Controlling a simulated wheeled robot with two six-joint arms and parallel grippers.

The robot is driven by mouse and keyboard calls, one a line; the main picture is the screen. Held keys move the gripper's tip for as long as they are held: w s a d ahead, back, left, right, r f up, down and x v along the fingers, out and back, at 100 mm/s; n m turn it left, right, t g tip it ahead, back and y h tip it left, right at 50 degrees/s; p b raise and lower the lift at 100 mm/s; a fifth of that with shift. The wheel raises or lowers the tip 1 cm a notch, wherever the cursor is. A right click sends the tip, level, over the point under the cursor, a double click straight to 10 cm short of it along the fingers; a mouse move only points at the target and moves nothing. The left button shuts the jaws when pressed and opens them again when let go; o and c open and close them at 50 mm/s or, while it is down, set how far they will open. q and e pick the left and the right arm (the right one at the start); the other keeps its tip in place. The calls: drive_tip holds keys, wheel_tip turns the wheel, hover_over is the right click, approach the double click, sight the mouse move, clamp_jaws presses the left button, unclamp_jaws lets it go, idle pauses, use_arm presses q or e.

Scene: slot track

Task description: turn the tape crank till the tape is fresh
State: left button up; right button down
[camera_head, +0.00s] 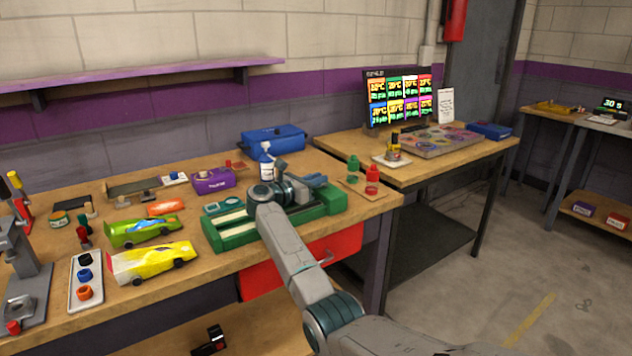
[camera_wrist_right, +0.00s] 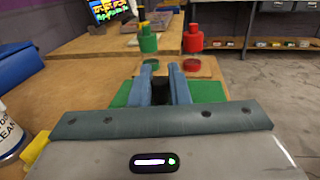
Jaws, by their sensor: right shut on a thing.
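A green bench device (camera_head: 213,240) with pale strips along its top sits at the front edge of the workbench. My right gripper (camera_head: 316,181) is over its right end, and my arm hides much of it. In the right wrist view, the two blue fingers (camera_wrist_right: 162,68) are closed around a dark part (camera_wrist_right: 160,93), which looks like the crank, above the green body (camera_wrist_right: 207,91). The crank's shape and angle are mostly hidden. I cannot tell whether the tape is fresh. My left gripper is not in view.
Green (camera_head: 353,170) and red (camera_head: 372,180) bottles stand just right of the device. A white bottle (camera_head: 266,165) and blue case (camera_head: 273,140) are behind it. Yellow (camera_head: 150,262) and green (camera_head: 142,231) cars stand to the left. A red drawer (camera_head: 340,246) is below.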

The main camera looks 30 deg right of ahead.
drive_tip(key=c, duration=1.4)
unclamp_jaws()
drive_tip(key=shift+c, duration=0.2)
